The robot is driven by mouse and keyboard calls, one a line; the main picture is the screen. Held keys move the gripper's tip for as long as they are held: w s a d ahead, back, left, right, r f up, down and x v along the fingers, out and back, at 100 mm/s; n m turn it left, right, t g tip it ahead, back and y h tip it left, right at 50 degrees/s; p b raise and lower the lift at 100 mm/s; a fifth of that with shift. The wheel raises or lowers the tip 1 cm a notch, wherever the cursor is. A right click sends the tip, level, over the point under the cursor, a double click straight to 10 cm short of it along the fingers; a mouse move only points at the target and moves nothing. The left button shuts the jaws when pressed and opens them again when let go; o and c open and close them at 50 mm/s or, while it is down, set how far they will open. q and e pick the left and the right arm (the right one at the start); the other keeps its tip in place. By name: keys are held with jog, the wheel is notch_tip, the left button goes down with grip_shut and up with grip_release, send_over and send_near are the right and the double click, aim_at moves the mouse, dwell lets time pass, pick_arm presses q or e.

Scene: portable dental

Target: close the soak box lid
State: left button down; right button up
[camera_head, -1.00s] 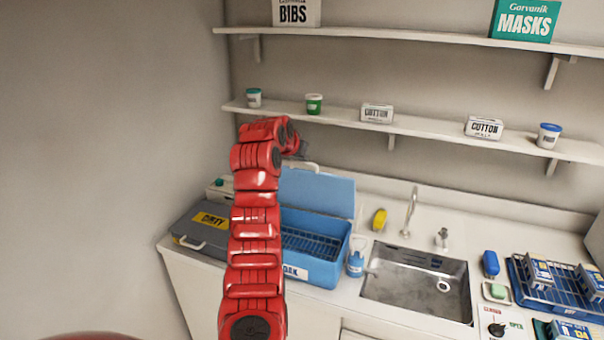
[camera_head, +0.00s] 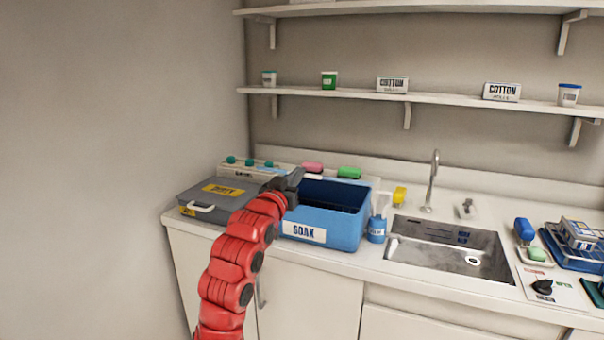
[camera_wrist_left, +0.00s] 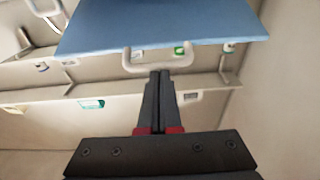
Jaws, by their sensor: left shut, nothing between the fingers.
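The blue soak box (camera_head: 304,232) stands on the counter with its SOAK label facing front; its dark interior shows, so it is not closed. Its blue lid (camera_wrist_left: 165,22) fills the top of the left wrist view, with a white handle (camera_wrist_left: 158,62) on its near edge. In the head view the handle (camera_head: 314,177) shows above the box, but the lid's angle is hard to tell. My left gripper (camera_head: 297,177) is shut and empty at the box's back left. Its fingertips (camera_wrist_left: 158,74) overlap the handle in the wrist view; contact is unclear.
A grey case marked DIRTY (camera_head: 208,198) stands left of the box. A blue pump bottle (camera_head: 376,230) and the sink (camera_head: 445,250) are on its right. Pink (camera_head: 313,167) and green (camera_head: 349,172) items lie behind it. A shelf (camera_head: 435,98) runs above.

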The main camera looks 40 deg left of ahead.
pick_arm(q)
jog(key=shift+s+d+f+t+y+b, duration=0.25)
jog(key=shift+f+t+b, duration=0.5)
jog(key=shift+f+b, duration=0.85)
jog(key=shift+s+a+f+t+y+b, duration=0.1)
jog(key=shift+s+f+t+b, duration=0.45)
jog(key=shift+f+b, duration=1.05)
jog(key=shift+s+d+f+t+y+b, duration=0.15)
jog(key=shift+f+t+b, duration=0.75)
jog(key=shift+f+b, duration=0.7)
jog(key=shift+a, duration=0.1)
